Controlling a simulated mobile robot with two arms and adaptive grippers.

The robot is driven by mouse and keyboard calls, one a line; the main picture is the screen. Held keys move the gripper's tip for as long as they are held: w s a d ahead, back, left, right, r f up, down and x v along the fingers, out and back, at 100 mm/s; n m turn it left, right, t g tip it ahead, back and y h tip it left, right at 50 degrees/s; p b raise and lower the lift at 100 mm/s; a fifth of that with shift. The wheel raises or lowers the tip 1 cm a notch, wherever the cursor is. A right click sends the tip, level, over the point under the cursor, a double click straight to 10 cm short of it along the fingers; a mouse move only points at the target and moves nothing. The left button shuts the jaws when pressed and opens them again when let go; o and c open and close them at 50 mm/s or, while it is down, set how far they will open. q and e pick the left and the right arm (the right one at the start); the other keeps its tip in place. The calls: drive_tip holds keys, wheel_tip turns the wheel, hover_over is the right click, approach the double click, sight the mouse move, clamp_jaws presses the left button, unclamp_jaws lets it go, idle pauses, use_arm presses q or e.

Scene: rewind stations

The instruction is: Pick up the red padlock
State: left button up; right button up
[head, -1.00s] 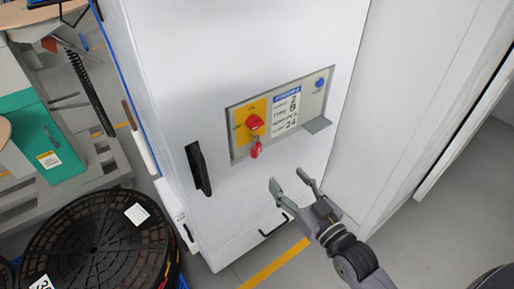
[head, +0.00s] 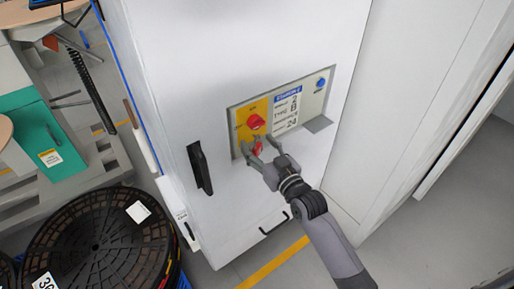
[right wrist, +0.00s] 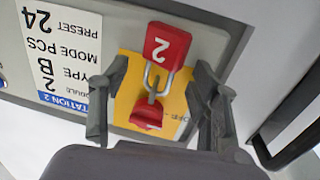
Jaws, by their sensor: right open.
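The red padlock (right wrist: 166,45) hangs by its metal shackle from the red rotary switch (right wrist: 147,114) on the yellow plate of the cabinet's panel. A white "2" shows on its body in the right wrist view. In the head view the padlock (head: 258,147) hangs just below the red switch (head: 255,122). My right gripper (head: 260,147) is open, its fingers at the padlock, one on either side. In the right wrist view the open fingers (right wrist: 155,82) flank the shackle, with space on both sides. My left gripper is not in view.
The control panel (head: 283,115) has a white label, a blue button (head: 321,83) and a small ledge (head: 318,124) at its right. A black handle (head: 199,168) stands out on the cabinet's left. Black reels (head: 98,245) lie at lower left.

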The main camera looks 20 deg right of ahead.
drive_tip(key=shift+w, duration=0.1)
clamp_jaws()
idle(0.8)
